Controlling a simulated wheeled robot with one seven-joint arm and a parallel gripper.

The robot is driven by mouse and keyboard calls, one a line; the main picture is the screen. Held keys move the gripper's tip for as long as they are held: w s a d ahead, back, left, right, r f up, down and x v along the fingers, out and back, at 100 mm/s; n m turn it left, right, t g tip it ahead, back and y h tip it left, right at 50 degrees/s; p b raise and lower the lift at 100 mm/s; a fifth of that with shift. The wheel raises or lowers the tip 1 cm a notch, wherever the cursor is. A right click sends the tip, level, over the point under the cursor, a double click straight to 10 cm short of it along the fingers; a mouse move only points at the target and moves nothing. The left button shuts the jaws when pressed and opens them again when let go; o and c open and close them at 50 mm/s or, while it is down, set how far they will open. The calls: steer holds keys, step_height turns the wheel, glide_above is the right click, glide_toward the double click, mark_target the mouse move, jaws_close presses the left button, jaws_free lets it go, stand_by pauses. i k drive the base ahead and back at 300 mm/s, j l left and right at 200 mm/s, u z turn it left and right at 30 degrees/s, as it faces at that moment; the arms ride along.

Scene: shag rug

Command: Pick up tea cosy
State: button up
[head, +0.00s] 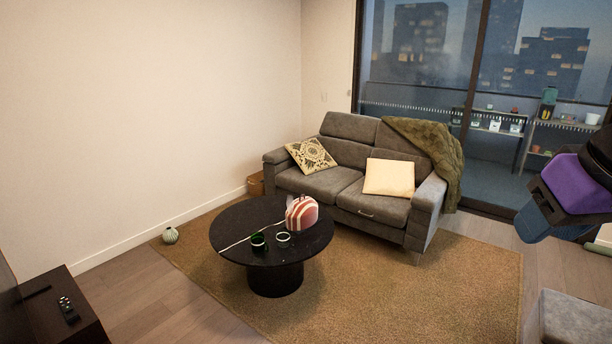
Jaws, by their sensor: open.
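The tea cosy (302,213) appears to be the rounded, red-and-white striped thing on the round black coffee table (240,220). It sits near the table's far right edge, in front of the sofa. Part of my arm shows at the right edge of the head view, in black, purple and blue, far from the table. No gripper fingers can be made out there.
A dark green cup (259,241) and a pale ring-like cup (283,237) stand in front of the striped thing. A thin white line crosses the tabletop. A grey sofa (320,184) stands behind. The brown rug (400,290) is open to the front right.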

mark_target(305, 214)
steer(key=i+l+z, duration=0.15)
steer(key=i+z, duration=0.15)
steer(key=i, duration=0.55)
steer(key=i+j+z, duration=0.1)
steer(key=i+z, duration=0.2)
steer(key=i, duration=0.55)
steer(key=i+u, duration=0.45)
steer(key=i+l+u, duration=0.15)
steer(key=i+u, duration=0.25)
steer(key=i+l+u, duration=0.25)
steer(key=u, duration=0.2)
steer(key=i+l+u, duration=0.9)
steer(key=k, duration=0.05)
